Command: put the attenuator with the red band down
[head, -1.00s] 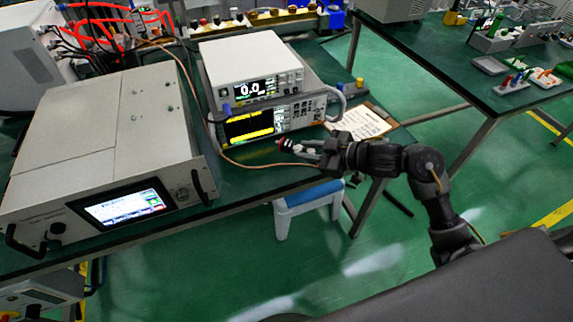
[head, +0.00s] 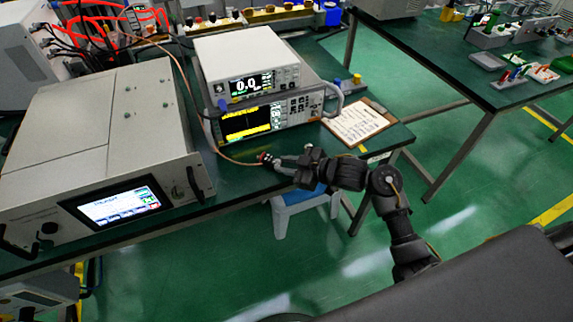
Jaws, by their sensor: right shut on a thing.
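The attenuator with the red band (head: 265,157) is a small piece at the tips of my right gripper (head: 276,161). The right gripper is shut on it, near the front edge of the green table (head: 237,181), in front of the stacked instruments. A thin copper-coloured cable (head: 226,157) runs to the same spot; I cannot tell whether it is joined to the attenuator. I cannot tell whether the attenuator touches the tabletop. My left gripper is not in view.
A large beige generator (head: 110,130) with a screen stands at left. A white meter (head: 240,55) sits on a spectrum-analyser-like unit (head: 265,118). A clipboard (head: 357,124) lies at right. A blue-topped stool (head: 300,200) stands below the table edge. Some bare tabletop shows between the instruments.

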